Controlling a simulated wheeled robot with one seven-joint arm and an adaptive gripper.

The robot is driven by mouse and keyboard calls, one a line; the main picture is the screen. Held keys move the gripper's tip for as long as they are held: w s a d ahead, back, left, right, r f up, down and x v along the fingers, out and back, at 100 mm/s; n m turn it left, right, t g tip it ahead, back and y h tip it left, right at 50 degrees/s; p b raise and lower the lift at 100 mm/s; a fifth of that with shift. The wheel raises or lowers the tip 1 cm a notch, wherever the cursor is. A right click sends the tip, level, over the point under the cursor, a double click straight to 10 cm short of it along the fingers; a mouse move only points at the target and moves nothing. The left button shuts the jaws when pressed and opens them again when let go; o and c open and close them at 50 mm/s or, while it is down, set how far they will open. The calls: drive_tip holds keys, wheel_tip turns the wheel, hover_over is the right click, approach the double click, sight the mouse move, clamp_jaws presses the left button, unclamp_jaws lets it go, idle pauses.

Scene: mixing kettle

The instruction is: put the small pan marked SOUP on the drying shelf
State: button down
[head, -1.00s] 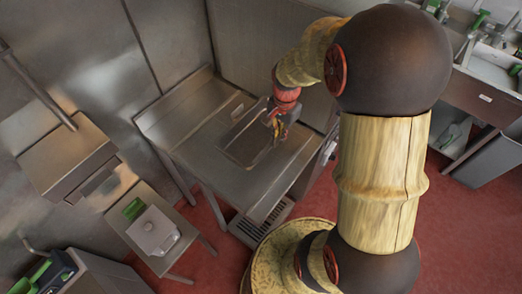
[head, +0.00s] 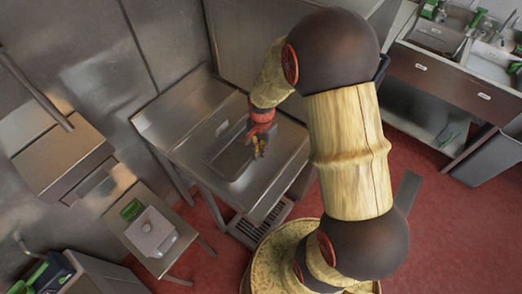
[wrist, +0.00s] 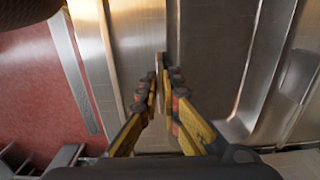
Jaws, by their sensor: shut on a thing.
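A steel pan (head: 213,154) with a small pale label shows in the head view, over the steel counter by the wall. I cannot read the label, so I cannot tell if it is the one marked SOUP. My gripper (head: 259,150) is at the pan's right side. In the wrist view my gripper (wrist: 161,75) has its yellow fingertips closed together on a thin upright steel edge, which looks like the pan's wall. The pan's dark inside (wrist: 208,65) lies to the right of the fingers. I cannot tell whether the pan touches the counter. I cannot identify the drying shelf.
A small steel table (head: 190,232) at lower left holds a pale square container (head: 152,231) and a green item (head: 131,209). A steel sink unit (head: 440,75) stands at upper right, with a shelf below it. Red floor is free between the sink unit and the counter.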

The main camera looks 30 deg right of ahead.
drive_tip(key=shift+f, duration=0.1)
drive_tip(key=c, duration=2)
unclamp_jaws()
